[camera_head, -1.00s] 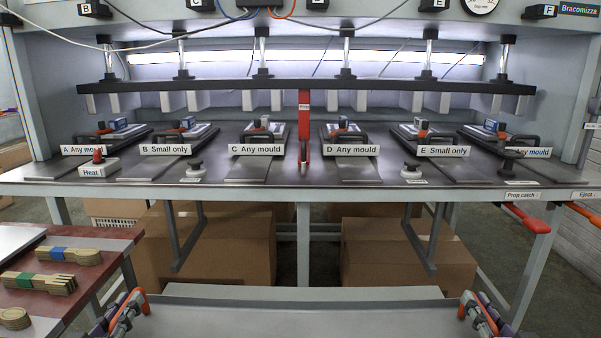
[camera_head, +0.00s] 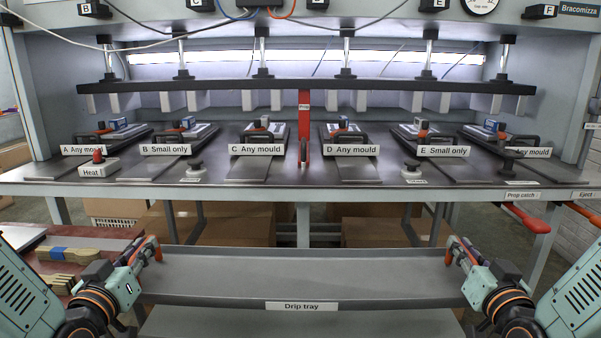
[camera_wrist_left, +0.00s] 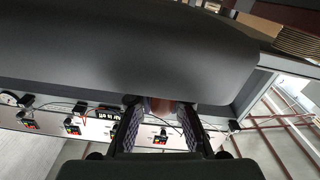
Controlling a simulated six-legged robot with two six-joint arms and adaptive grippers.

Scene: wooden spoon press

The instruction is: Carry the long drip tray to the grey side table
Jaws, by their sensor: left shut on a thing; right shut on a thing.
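The long grey drip tray (camera_head: 300,275), with a "Drip tray" label on its near edge, hangs level in front of the press. My left gripper (camera_head: 150,250) is shut on its left end. My right gripper (camera_head: 457,250) is shut on its right end. In the left wrist view the dark tray (camera_wrist_left: 130,50) fills much of the picture, with my left gripper (camera_wrist_left: 160,105) at its edge. I cannot make out the grey side table for certain. A grey surface (camera_head: 300,322) shows below the tray.
The press bench (camera_head: 300,189) with labelled mould stations stands behind the tray. A red-topped table (camera_head: 85,233) with bundles of wooden spoons (camera_head: 75,255) is at the left, close to my left arm. A red lever (camera_head: 527,218) sticks out at the right. Cardboard boxes (camera_head: 235,230) stand under the bench.

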